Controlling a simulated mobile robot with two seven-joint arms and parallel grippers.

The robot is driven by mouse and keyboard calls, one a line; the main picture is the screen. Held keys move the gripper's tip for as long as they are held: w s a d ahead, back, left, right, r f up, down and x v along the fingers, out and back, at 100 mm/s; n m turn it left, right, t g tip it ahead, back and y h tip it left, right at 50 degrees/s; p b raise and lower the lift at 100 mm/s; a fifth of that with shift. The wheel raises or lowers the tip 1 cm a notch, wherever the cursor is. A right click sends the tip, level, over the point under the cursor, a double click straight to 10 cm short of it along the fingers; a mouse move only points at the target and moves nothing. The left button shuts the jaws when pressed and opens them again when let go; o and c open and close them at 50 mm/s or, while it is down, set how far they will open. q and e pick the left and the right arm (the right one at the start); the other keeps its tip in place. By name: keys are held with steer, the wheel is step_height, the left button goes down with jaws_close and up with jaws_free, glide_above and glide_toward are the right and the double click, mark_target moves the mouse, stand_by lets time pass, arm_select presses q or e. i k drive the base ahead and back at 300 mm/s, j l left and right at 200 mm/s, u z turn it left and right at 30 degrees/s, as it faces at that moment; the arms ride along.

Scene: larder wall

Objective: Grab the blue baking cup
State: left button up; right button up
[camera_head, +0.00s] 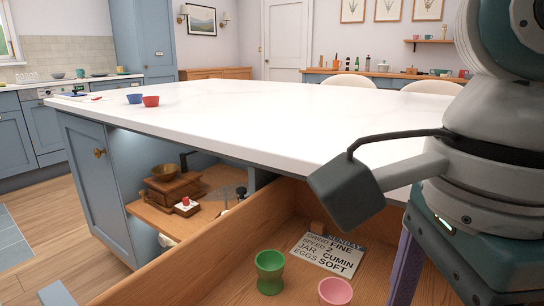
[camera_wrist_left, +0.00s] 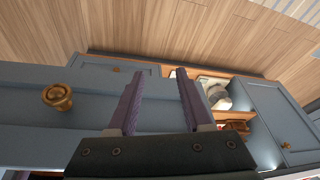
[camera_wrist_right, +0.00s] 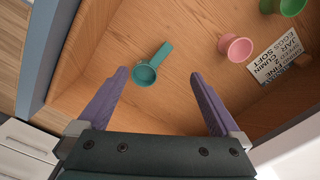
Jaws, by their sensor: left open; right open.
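The blue baking cup (camera_head: 134,98) stands on the far left part of the white counter, just left of a red cup (camera_head: 151,101). It is small in the head view and not seen in either wrist view. My left gripper (camera_wrist_left: 160,74) is open and empty, with blue cabinet fronts and wooden floor beyond it. My right gripper (camera_wrist_right: 159,75) is open and empty over the open drawer. Part of a purple finger of it shows in the head view, and my right arm hides the right side. Neither gripper is near the blue cup.
The open wooden drawer (camera_wrist_right: 180,110) holds a teal scoop (camera_wrist_right: 148,68), a pink cup (camera_head: 335,291), a green cup (camera_head: 269,270) and a lettered sign (camera_head: 326,254). A brown grinder (camera_head: 174,186) stands on an open shelf below the counter. The white counter (camera_head: 270,110) is mostly clear.

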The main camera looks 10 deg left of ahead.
mark_target(134, 97)
steer(key=u, duration=1)
